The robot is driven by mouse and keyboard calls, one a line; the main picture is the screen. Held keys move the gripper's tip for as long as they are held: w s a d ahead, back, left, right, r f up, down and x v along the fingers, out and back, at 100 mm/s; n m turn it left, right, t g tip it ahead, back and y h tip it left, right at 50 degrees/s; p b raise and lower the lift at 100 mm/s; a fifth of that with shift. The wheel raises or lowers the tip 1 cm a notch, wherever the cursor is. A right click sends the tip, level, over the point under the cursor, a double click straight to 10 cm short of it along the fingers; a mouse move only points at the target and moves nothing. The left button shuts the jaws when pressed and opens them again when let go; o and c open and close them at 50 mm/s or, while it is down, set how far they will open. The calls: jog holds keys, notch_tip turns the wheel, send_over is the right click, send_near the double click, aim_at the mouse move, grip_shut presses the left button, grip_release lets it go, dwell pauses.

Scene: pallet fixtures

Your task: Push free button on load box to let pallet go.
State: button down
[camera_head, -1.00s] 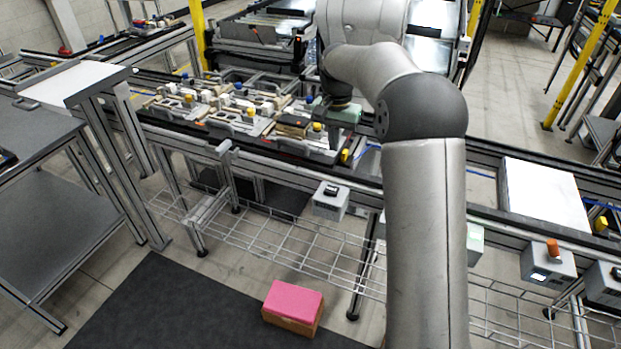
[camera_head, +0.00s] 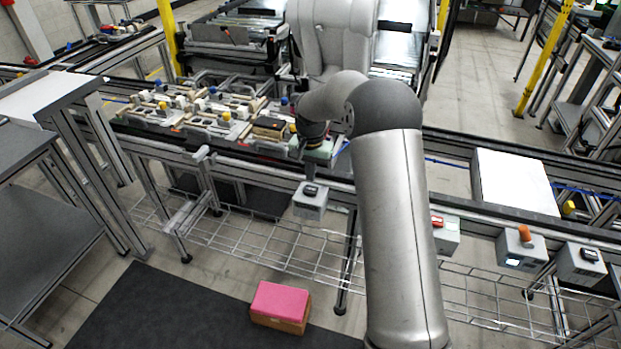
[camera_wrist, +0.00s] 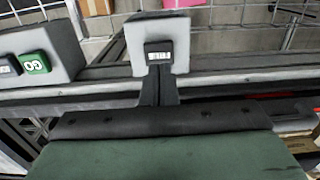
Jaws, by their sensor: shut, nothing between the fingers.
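A grey box (camera_head: 310,204) with a black button (camera_head: 311,190) hangs on the front side of the conveyor. In the wrist view this box (camera_wrist: 180,30) and its black button (camera_wrist: 159,51) show at top centre, with small white lettering. My gripper (camera_wrist: 158,72) is shut and empty, its dark fingers pointing at the box just below the button in the picture. Whether they touch is unclear. In the head view my gripper (camera_head: 307,172) is just above and behind the box. Pallets (camera_head: 265,134) carrying parts stand on the conveyor to the left.
A second box (camera_head: 446,238) with a red button is to the right; the wrist view shows a green GO button (camera_wrist: 35,62). Further right are a box with an orange knob (camera_head: 524,234) and another grey box (camera_head: 580,265). A pink-topped carton (camera_head: 280,306) lies below.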

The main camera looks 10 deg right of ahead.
aim_at(311, 189)
jog(key=shift+f+p, duration=0.4)
jog(key=shift+f, duration=1.4)
